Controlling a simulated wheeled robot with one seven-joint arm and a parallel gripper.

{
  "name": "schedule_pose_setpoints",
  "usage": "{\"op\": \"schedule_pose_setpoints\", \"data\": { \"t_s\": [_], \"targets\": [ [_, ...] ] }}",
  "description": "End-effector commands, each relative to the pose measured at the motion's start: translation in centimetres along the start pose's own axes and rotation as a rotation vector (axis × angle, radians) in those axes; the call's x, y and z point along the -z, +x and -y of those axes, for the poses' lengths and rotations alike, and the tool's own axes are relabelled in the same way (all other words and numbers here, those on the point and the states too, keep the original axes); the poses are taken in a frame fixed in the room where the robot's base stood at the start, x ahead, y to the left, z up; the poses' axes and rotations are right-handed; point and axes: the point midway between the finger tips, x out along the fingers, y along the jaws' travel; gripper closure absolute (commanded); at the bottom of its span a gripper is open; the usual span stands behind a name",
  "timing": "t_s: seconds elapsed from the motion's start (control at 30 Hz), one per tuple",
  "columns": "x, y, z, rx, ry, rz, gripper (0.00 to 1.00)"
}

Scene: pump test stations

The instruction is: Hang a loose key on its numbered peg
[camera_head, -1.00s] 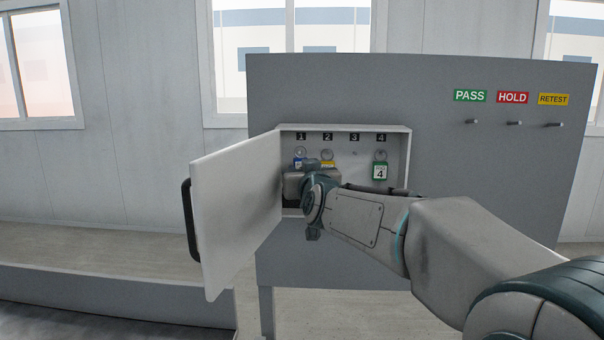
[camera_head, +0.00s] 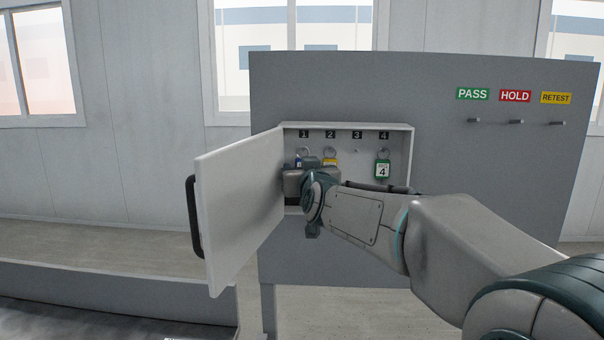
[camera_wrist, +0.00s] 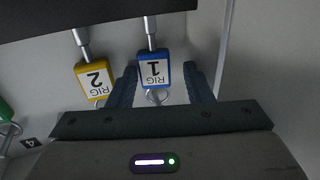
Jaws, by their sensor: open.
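In the head view an open white key cabinet (camera_head: 404,150) has pegs numbered 1 to 4. Peg 3 (camera_head: 356,150) is bare. A blue-tagged key (camera_head: 298,162) is at peg 1, a yellow-tagged key (camera_head: 330,162) at peg 2 and a green-tagged key (camera_head: 382,170) at peg 4. In the wrist view, which is upside down, my gripper (camera_wrist: 160,80) is open, one finger on each side of the blue RIG 1 tag (camera_wrist: 154,70). I see gaps between tag and fingers. The yellow RIG 2 tag (camera_wrist: 95,80) is just outside the left finger. My gripper hides the cabinet's lower left in the head view.
The cabinet door (camera_head: 235,210) stands open to the left, close to my wrist. PASS (camera_head: 472,94), HOLD (camera_head: 515,96) and RETEST (camera_head: 556,98) signs have empty pegs below them on the grey panel (camera_head: 480,160). A low bench (camera_head: 90,245) is at left.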

Motion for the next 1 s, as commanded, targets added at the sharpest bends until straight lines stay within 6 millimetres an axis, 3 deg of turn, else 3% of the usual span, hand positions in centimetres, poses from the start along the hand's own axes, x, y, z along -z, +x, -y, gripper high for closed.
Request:
{"op": "schedule_pose_setpoints", "data": {
  "t_s": [0.03,0.17,0.7,1.0],
  "targets": [
    [-0.2,-0.1,-0.9,-0.016,0.002,0.002,0.45],
    [-0.3,-1.2,-0.8,-0.014,0.001,0.0,0.45],
    [-0.1,-10.1,0.6,0.007,-0.004,-0.005,0.45],
    [0.0,-13.5,0.7,0.007,-0.003,-0.003,0.45]
  ]
}}
